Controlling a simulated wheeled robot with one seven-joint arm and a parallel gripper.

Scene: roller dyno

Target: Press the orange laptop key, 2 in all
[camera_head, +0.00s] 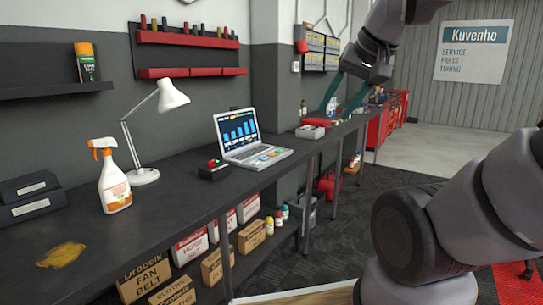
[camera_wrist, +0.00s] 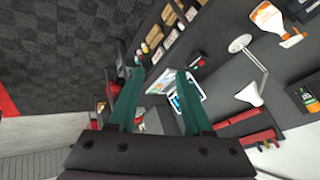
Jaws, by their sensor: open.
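An open silver laptop (camera_head: 257,155) stands on the dark workbench, its screen (camera_head: 238,130) showing a blue bar chart. Several coloured patches sit on its keyboard deck. They are too small for me to pick out the orange key surely. In the wrist view the laptop (camera_wrist: 187,103) shows beyond and between my fingers, partly covered by one of them. My gripper (camera_head: 337,108) is open and empty, with its teal fingers pointing down, right of the laptop and apart from it in the head view. Both fingers also show in the wrist view (camera_wrist: 160,70).
A small black box with a red button (camera_head: 213,169) sits just left of the laptop. A white lamp (camera_head: 146,175) and a spray bottle (camera_head: 114,188) stand further left. A grey tray (camera_head: 310,132) lies right of the laptop. Boxes (camera_head: 191,247) fill the shelf below.

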